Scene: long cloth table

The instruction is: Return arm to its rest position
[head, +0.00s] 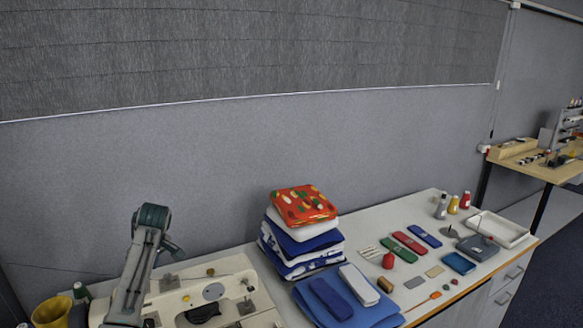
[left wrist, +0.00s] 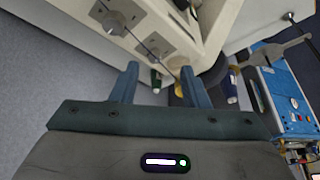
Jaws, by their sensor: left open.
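My left arm (head: 135,270) rises at the lower left of the head view, bent at its top joint, beside the cream sewing machine (head: 235,275). My left gripper shows in the left wrist view (left wrist: 160,78), with its two fingers apart. Nothing is held between the fingers. The gripper's fingertips cannot be made out in the head view. My right gripper is in neither view.
A yellow cup (head: 52,313) stands at the far left. A stack of folded cloth (head: 303,205) and a blue folded cloth (head: 380,312) lie right of the machine. Small sewing items and a white tray (head: 505,228) fill the right. A grey wall stands behind the table.

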